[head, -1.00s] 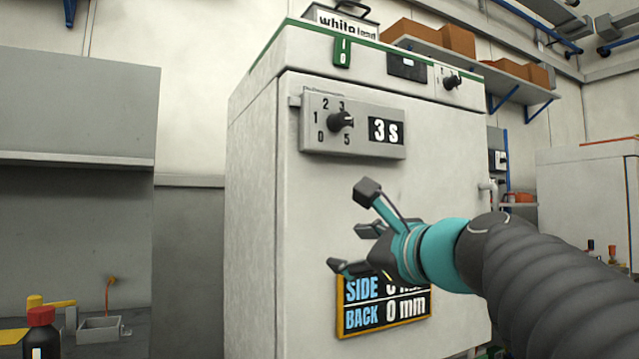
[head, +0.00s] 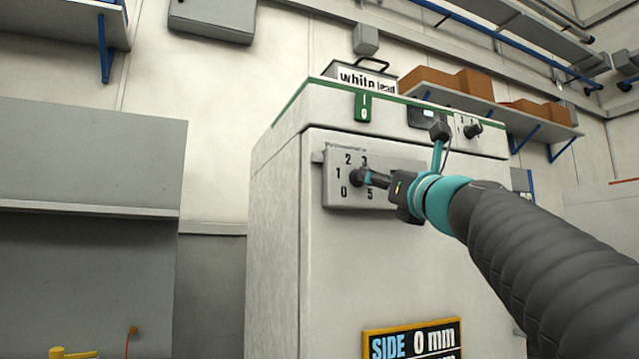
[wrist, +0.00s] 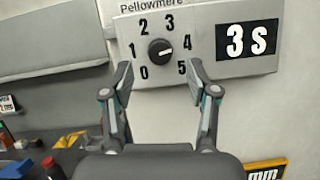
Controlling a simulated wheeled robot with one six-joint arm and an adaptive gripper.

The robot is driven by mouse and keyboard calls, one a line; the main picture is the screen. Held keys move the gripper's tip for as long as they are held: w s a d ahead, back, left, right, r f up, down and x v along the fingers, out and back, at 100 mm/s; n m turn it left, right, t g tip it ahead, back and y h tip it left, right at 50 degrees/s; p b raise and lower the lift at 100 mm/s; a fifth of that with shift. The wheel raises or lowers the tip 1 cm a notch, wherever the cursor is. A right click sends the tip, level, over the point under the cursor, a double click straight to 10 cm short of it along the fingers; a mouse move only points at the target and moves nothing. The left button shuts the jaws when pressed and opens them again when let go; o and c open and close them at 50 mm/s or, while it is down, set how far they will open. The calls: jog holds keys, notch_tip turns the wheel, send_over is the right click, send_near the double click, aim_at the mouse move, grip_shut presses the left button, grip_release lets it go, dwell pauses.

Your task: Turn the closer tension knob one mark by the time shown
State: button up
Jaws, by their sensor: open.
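The round black knob (wrist: 160,48) sits on a grey dial plate (head: 336,195) marked 0 to 5, on the white cabinet's front. Its pale pointer mark faces right, near the 4. The display (wrist: 247,40) beside it reads "3 s"; my gripper hides it in the head view. My gripper (head: 374,180) is in front of the plate, with its fingertips close to the knob. In the wrist view, the gripper (wrist: 160,74) is open, its two fingers spread left and right, low of the knob.
A second, smaller knob (head: 473,130) and a green switch (head: 362,106) are on the cabinet's top strip. A "white lead" box (head: 358,80) stands on top. A sign reading "SIDE 0 mm" (head: 412,340) is low on the front. A grey shelf (head: 90,207) is at left.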

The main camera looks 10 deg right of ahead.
jog(key=p+x, duration=0.1)
jog(key=x, duration=0.4)
jog(key=shift+w+a+r, duration=0.1)
jog(key=shift+w+r, duration=0.05)
jog(key=shift+w, duration=0.15)
grip_shut()
